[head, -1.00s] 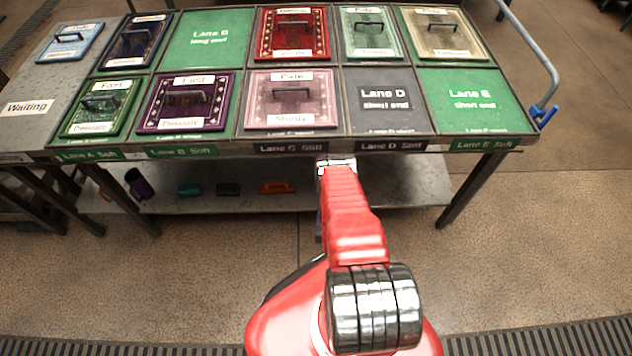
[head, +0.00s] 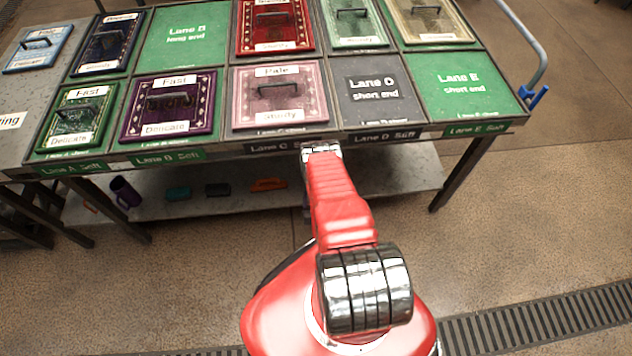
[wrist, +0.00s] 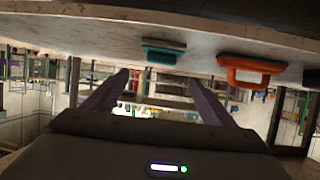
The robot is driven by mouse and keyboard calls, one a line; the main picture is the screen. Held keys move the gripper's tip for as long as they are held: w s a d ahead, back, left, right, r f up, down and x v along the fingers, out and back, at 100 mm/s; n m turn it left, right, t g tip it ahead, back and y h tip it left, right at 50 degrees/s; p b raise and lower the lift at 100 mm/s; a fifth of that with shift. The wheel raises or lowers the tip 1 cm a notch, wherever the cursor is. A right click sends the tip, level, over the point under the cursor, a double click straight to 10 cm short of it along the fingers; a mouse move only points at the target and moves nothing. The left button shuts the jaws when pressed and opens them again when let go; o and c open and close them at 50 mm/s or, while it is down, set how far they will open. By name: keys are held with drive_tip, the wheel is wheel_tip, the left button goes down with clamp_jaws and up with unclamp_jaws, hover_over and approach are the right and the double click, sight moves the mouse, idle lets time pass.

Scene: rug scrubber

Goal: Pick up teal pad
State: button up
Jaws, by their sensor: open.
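In the wrist view the teal pad (wrist: 163,50) shows beyond my fingers, against the pale shelf surface. My gripper (wrist: 158,82) is open, with two dark fingers apart and nothing seen between them. It is apart from the teal pad. In the head view my red arm reaches to the table's front edge, and the fingers themselves cannot be made out there.
Table legs (head: 462,172) stand at the corners. The floor at the right is clear.

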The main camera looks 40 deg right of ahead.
drive_tip(key=shift+x, duration=3.05)
drive_tip(key=shift+w+d, duration=0.1)
drive_tip(key=shift+d, duration=0.05)
drive_tip(key=shift+x, duration=2.4)
drive_tip(key=shift+w+r, duration=0.15)
drive_tip(key=c, duration=1.2)
drive_tip(key=shift+o, duration=0.2)
drive_tip(key=shift+r, duration=0.1)
wheel_tip(320, 180, up, 10)
